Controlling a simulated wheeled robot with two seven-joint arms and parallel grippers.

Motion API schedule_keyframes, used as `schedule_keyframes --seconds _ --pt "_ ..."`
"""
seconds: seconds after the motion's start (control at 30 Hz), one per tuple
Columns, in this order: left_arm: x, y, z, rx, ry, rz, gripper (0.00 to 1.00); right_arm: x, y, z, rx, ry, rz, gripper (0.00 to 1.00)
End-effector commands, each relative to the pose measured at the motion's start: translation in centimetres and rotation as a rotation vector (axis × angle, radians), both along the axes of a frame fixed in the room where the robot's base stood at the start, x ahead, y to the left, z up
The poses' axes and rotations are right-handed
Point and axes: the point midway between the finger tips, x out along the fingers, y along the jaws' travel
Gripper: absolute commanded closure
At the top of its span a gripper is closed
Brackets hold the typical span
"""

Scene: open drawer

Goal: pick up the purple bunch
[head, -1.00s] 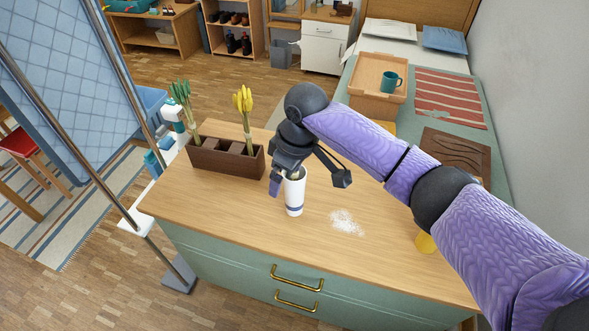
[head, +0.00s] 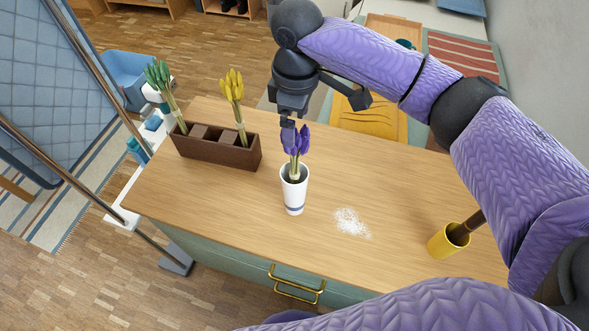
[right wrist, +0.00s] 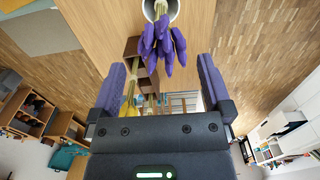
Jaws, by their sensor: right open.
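The purple bunch (head: 297,144) stands in a white cup (head: 294,192) with a blue band on the wooden top. Its purple heads rise above the rim. My right gripper (head: 325,112) is open above the bunch in the head view, with one finger close to the flower heads there. In the right wrist view the purple bunch (right wrist: 163,42) lies ahead of and between the open fingers (right wrist: 163,85), with nothing held. The white cup (right wrist: 160,8) is at the top edge of that view. My left gripper is not in view.
A brown planter box (head: 217,149) at the left holds a green bunch (head: 163,88) and a yellow bunch (head: 234,100). White powder (head: 350,222) lies right of the cup. The front wooden top (head: 230,215) is clear.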

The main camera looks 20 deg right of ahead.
Motion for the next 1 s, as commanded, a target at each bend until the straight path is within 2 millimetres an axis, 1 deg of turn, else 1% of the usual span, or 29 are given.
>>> schedule_keyframes --seconds 0.03,0.1,0.2,0.43,0.47,0.5,0.57,0.6,0.67,0.7,0.77,0.8,0.87,0.9,1.0 --pt "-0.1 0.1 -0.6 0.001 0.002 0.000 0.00 0.0 0.2 -1.5 0.000 0.004 0.000 0.00" --pt "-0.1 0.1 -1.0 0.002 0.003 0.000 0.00 0.0 0.3 -2.8 0.000 0.004 0.000 0.00" --pt "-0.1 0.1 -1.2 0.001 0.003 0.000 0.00 -0.1 0.3 -4.0 0.000 0.001 -0.001 0.00" --pt "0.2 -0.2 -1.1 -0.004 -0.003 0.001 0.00 0.0 0.3 -4.1 0.000 0.000 0.000 0.00" --pt "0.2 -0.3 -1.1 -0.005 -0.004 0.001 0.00 0.0 0.3 -4.1 0.000 0.000 0.000 0.06" --pt "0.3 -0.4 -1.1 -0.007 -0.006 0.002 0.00 0.0 0.3 -4.1 0.000 0.000 0.000 0.15" --pt "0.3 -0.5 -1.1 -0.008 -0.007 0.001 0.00 0.0 0.3 -4.0 0.000 0.000 0.000 0.28" --pt "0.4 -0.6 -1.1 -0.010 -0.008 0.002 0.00 0.0 0.3 -4.0 0.000 0.000 0.000 0.36" --pt "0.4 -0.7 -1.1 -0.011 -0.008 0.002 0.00 0.0 0.3 -4.0 0.000 0.000 0.000 0.49" --pt "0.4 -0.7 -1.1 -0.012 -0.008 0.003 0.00 0.0 0.3 -4.0 0.000 0.000 0.000 0.57" --pt "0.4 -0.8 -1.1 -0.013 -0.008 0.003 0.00 0.0 0.3 -4.0 0.000 0.000 0.000 0.70" --pt "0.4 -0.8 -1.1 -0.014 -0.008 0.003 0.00 0.0 0.3 -4.0 0.000 0.000 0.000 0.78" --pt "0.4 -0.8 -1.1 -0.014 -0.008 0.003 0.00 0.0 0.3 -4.0 0.000 0.000 0.000 0.91" --pt "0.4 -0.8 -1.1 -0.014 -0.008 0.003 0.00 0.0 0.3 -4.0 0.000 0.000 0.000 1.00" --pt "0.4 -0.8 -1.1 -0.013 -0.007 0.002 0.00 0.0 0.3 -4.0 0.000 0.000 0.000 1.00"
